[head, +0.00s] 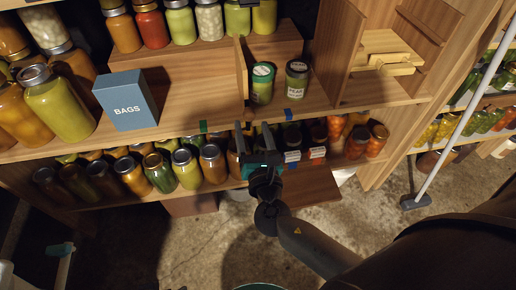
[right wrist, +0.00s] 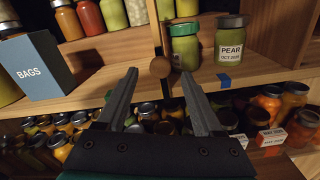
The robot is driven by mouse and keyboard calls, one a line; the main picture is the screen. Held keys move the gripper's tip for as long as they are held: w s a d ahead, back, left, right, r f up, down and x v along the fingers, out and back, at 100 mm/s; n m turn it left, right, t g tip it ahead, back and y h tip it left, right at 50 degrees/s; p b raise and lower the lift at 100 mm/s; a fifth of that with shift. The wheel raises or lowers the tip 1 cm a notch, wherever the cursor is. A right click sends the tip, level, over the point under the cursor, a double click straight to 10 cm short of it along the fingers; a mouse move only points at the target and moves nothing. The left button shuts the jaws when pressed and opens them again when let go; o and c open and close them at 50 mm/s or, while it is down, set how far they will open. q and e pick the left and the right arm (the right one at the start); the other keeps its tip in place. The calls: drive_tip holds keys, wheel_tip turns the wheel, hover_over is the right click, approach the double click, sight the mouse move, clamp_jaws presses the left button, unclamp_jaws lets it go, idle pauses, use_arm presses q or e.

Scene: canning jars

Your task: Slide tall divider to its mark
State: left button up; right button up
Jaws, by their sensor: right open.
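A thin upright wooden divider (head: 241,68) stands on the middle shelf, left of two green-filled jars. In the right wrist view the divider (right wrist: 155,28) shows nearly edge-on, with a round wooden knob (right wrist: 160,67) at its front. My right gripper (head: 253,128) is open at the shelf's front edge, below the divider. In the right wrist view its fingers (right wrist: 160,76) lie on either side of the knob, with nothing gripped. A green tape mark (head: 203,126) is on the shelf edge to the left, a blue one (head: 288,113) to the right. My left gripper is not in view.
A green-filled jar (head: 262,83) and the jar labelled PEAR (head: 297,80) stand close right of the divider. A blue BAGS box (head: 126,100) stands to the left, with bare shelf between. A wooden panel (head: 336,50) rises farther right. Several jars fill the lower shelf.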

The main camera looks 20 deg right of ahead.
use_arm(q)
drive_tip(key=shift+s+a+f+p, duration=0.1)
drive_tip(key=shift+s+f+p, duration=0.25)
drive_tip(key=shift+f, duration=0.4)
use_arm(e)
drive_tip(key=v, duration=0.7)
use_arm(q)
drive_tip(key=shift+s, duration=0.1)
